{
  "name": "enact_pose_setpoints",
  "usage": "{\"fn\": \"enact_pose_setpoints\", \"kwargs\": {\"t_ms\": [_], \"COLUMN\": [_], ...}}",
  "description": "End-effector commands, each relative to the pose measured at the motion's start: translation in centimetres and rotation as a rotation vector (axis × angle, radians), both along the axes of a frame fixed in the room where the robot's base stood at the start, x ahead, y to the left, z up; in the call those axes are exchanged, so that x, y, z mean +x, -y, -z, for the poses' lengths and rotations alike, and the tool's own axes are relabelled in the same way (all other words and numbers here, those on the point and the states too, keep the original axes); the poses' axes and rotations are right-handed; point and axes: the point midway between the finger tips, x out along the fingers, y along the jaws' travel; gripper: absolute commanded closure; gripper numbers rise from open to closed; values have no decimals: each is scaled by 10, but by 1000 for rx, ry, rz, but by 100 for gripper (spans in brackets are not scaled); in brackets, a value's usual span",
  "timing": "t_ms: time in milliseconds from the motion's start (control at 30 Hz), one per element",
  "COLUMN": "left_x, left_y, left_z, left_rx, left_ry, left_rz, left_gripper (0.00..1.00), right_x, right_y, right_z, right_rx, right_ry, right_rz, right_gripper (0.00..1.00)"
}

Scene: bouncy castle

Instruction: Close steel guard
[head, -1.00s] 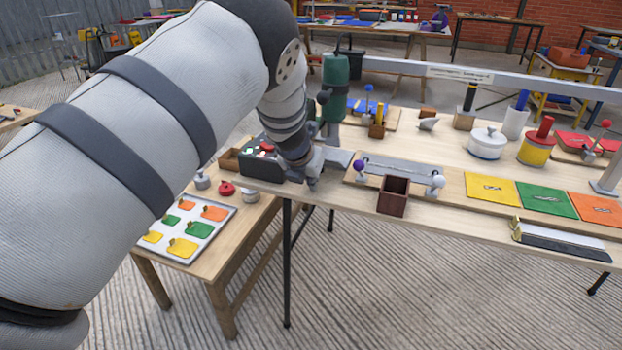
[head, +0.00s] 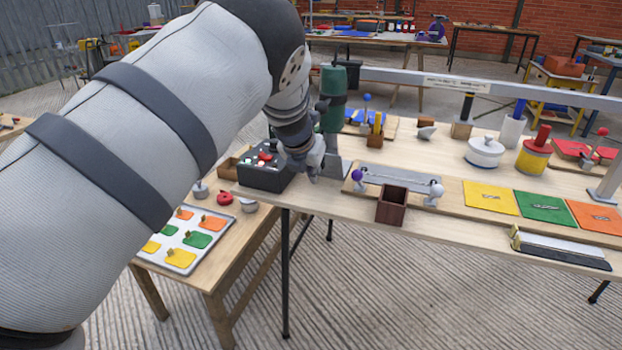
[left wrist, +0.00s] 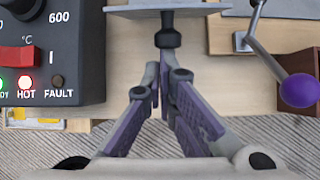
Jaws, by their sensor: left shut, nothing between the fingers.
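A flat grey steel plate, which I take for the steel guard (left wrist: 165,10), crosses the top of the left wrist view, with a black knob (left wrist: 168,38) at its near edge. Its far part is cut off. In the head view a bit of grey plate (head: 342,169) shows beside my left gripper (head: 312,174), below the green cylinder (head: 333,95). My left gripper's purple-padded fingers (left wrist: 164,78) are shut and empty, their tips just short of the knob in the picture. I cannot tell whether they touch it. My right gripper is out of view.
A dark control box (head: 262,172) with a red switch stands left of the gripper. A brown open box (head: 391,206) stands at the table's front edge.

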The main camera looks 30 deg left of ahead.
Motion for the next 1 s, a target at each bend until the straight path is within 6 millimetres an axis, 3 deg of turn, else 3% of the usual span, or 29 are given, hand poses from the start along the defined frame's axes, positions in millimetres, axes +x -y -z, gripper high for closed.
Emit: {"fn": "enact_pose_setpoints", "kwargs": {"t_ms": [833, 1000], "left_x": [6, -5], "left_y": [-2, -9], "left_z": [-11, -38], "left_rx": [0, -1], "left_ry": [1, 15], "left_rz": [0, 0], "left_gripper": [100, 100], "right_x": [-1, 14], "right_y": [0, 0], "right_z": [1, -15], "right_rx": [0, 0], "right_ry": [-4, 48], "right_rz": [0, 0], "right_gripper": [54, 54]}}
